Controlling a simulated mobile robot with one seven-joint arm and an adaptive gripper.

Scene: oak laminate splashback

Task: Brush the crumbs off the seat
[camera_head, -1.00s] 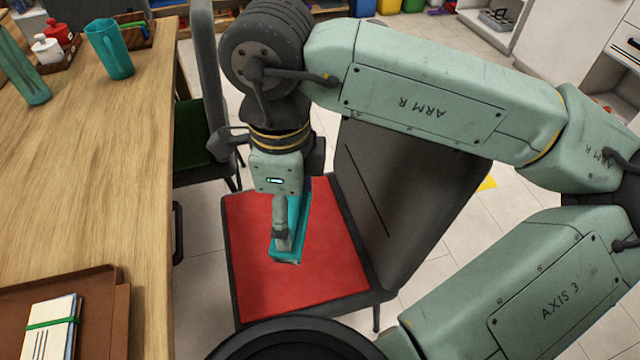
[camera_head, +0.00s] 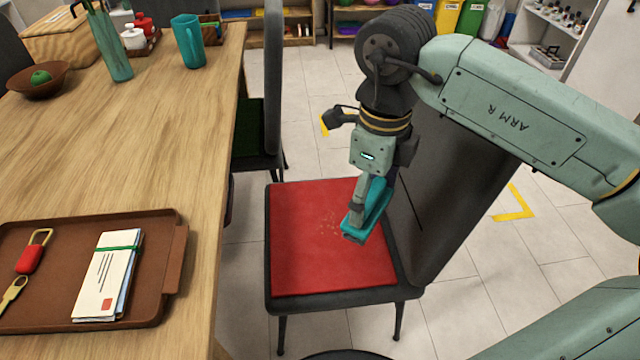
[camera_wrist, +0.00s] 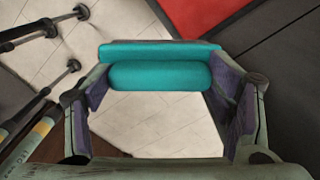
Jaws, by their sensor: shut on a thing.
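The chair's red seat (camera_head: 310,255) shows in the head view, with a small scatter of pale crumbs (camera_head: 329,224) near its middle. My gripper (camera_head: 360,205) is shut on a teal brush (camera_head: 374,212) over the right part of the seat, just right of the crumbs. The wrist view shows the teal brush (camera_wrist: 160,76) held crosswise between both fingers, with floor behind it and a corner of the red seat (camera_wrist: 200,14) at the top. I cannot tell whether the brush touches the seat.
The chair's dark backrest (camera_head: 455,190) rises right of the seat, close to my gripper. The wooden table (camera_head: 150,150) stands to the left, with a brown tray (camera_head: 160,300), a teal mug (camera_head: 188,45) and a bowl (camera_head: 38,85). A second chair (camera_head: 272,90) stands behind.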

